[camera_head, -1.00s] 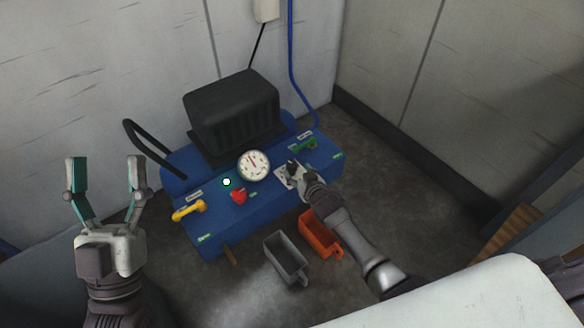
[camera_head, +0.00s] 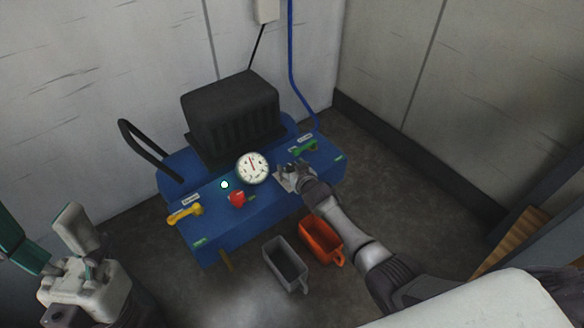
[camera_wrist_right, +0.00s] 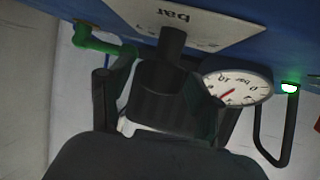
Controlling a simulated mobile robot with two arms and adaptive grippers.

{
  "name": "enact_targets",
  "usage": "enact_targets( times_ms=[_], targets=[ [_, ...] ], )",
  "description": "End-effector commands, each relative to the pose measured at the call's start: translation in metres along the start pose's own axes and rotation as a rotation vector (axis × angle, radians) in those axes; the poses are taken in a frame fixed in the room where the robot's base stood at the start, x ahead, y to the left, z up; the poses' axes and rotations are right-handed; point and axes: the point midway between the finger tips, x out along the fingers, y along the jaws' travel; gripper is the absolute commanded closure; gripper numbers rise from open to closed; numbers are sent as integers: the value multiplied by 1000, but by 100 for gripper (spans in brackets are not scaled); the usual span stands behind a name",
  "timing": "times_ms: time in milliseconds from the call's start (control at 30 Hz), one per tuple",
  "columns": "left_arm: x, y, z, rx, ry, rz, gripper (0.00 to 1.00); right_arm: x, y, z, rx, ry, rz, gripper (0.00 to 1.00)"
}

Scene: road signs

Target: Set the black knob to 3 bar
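The black knob (camera_wrist_right: 165,88) stands out on its stem from a white plate (camera_wrist_right: 205,18) marked "bar", upside down in the right wrist view. My right gripper (camera_head: 291,174) is at this plate, on the right part of the blue machine (camera_head: 222,224). In the wrist view its fingers lie against both sides of the knob, and it looks shut on it. The knob's setting on the plate cannot be read. A round white gauge (camera_head: 252,168) with a red needle sits left of the plate. My left gripper (camera_head: 50,242) is open and empty at the lower left.
The machine also carries a yellow handle (camera_head: 184,214), a red knob (camera_head: 237,199), a lit lamp (camera_head: 225,184) and a green handle (camera_head: 304,148). A grey bin (camera_head: 287,264) and an orange bin (camera_head: 321,240) are in front. Walls stand behind.

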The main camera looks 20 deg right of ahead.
Motion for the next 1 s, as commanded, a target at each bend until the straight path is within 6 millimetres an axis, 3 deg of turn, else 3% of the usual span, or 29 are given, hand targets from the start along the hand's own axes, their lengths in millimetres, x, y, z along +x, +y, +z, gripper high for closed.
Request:
enact_targets(
  times_ms=[33, 333, 667, 1000],
  targets=[
    [0, 0, 0, 0, 0, 0, 29, 0, 0, 0, 0, 0, 0, 46],
    [0, 0, 0, 0, -1, 0, 29, 0, 0, 0, 0, -1, 0, 96],
    [5, 0, -1, 0, -2, 0, 29, -1, 2, -1, -18, -2, -33, 97],
    [10, 0, -2, 0, -3, 0, 29, 0, 5, 0, -88, -2, -186, 97]
  ],
)
